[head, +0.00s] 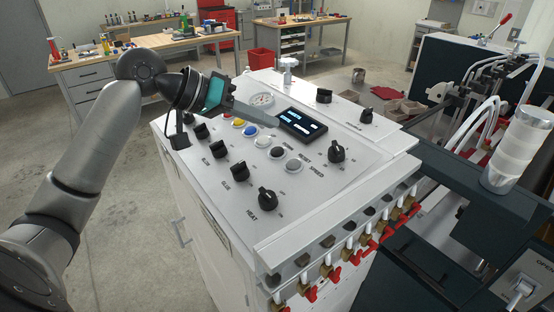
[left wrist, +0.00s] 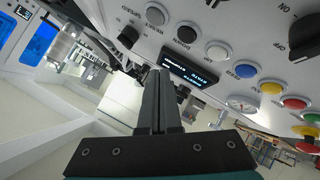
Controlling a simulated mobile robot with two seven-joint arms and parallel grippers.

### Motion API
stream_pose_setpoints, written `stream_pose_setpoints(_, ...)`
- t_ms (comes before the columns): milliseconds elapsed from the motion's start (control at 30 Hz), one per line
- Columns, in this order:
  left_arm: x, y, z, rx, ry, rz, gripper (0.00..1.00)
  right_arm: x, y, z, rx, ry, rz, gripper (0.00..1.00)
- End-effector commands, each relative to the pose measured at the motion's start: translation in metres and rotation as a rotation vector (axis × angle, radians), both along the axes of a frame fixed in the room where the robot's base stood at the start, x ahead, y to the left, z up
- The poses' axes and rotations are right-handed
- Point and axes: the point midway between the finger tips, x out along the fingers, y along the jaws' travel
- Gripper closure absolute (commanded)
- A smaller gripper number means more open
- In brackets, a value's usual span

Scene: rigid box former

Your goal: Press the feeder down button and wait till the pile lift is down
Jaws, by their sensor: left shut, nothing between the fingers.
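The white control panel (head: 225,165) is in the middle of the head view. Its buttons include a blue button (head: 238,124), a yellow button (head: 250,130) and a white button (head: 263,141). The wrist view shows a blue button (left wrist: 246,70), a white button (left wrist: 218,50) and a black button (left wrist: 187,33). I cannot identify the pile lift. My right gripper is out of view.
Black knobs, such as the heat knob (head: 267,198), stand up from the panel. A gauge (head: 261,100) lies beside the left gripper. Red-handled valves (head: 333,273) line the panel's front right edge. Dark machinery stands at the right. Workbenches (head: 140,52) are far behind.

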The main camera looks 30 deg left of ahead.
Motion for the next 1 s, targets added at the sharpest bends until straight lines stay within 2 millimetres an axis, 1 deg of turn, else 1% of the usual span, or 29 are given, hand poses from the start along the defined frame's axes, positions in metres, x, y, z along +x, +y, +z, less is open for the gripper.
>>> stream_pose_setpoints(33, 0.001, 0.000, -0.010, 0.000, -0.001, 0.001, 1.00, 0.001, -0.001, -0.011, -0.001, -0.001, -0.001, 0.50)
stream_pose_setpoints(133, 0.004, -0.001, -0.021, 0.000, -0.001, 0.001, 1.00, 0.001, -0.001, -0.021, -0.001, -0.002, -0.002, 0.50)
stream_pose_setpoints(300, 0.007, -0.003, -0.037, -0.001, 0.001, 0.001, 1.00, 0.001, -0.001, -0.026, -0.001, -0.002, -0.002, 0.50)
stream_pose_setpoints(400, 0.008, -0.003, -0.042, 0.000, 0.000, 0.000, 1.00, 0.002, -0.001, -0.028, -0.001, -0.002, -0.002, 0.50)
stream_pose_setpoints(1000, 0.009, -0.004, -0.043, 0.001, -0.001, -0.001, 1.00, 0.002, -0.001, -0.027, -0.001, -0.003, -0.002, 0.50)
